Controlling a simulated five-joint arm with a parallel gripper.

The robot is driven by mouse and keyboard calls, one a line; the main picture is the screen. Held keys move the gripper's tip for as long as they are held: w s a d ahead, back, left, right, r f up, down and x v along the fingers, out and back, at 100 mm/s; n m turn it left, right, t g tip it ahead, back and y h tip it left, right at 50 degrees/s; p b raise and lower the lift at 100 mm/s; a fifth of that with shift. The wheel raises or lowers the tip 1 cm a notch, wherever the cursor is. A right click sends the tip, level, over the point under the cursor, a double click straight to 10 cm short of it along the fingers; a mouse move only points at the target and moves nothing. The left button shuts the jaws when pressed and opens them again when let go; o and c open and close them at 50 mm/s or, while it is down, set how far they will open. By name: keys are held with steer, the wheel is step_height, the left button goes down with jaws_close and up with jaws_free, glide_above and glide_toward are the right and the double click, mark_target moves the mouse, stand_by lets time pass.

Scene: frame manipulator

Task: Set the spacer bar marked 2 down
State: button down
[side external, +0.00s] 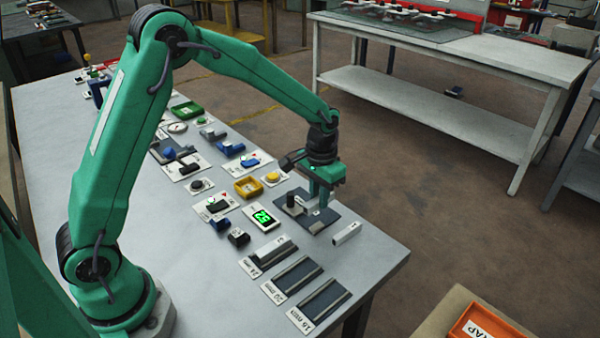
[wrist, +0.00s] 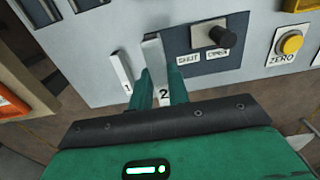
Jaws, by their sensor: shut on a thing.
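The spacer bar marked 2 (wrist: 152,52) is a pale grey bar between the fingers of my gripper (wrist: 158,86) in the wrist view. Its numbered end faces the wrist camera. My gripper (side external: 322,202) is shut on it, pointing down low over the dark plate at the table's right edge in the side view. The bar is hard to make out there, and I cannot tell whether it touches the surface. The bar marked 1 (wrist: 121,72) lies on the table to its left in the wrist view; it also shows in the side view (side external: 347,233).
The dark plate (side external: 318,223) carries a black knob (wrist: 213,36) by SHUT and OPEN labels. Labelled dark channels (side external: 298,274) lie at the front of the table. A green-lit display (side external: 262,217) and a yellow ZERO button (wrist: 291,44) are near. An orange bin (side external: 478,325) stands off the table.

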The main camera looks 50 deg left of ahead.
mark_target(316, 215)
steer(key=shift+w+a+f, duration=0.45)
steer(key=shift+a+f, duration=0.05)
steer(key=shift+a, duration=0.15)
steer(key=shift+w+a+f, duration=0.4)
steer(key=shift+a+f, duration=0.05)
steer(key=shift+a, duration=0.2)
steer(key=shift+f, duration=2)
steer(key=shift+f, duration=0.2)
steer(key=c, duration=1.3)
jaws_free()
steer(key=shift+c, duration=0.2)
steer(key=shift+r, duration=0.15)
step_height(316, 215, up, 12)
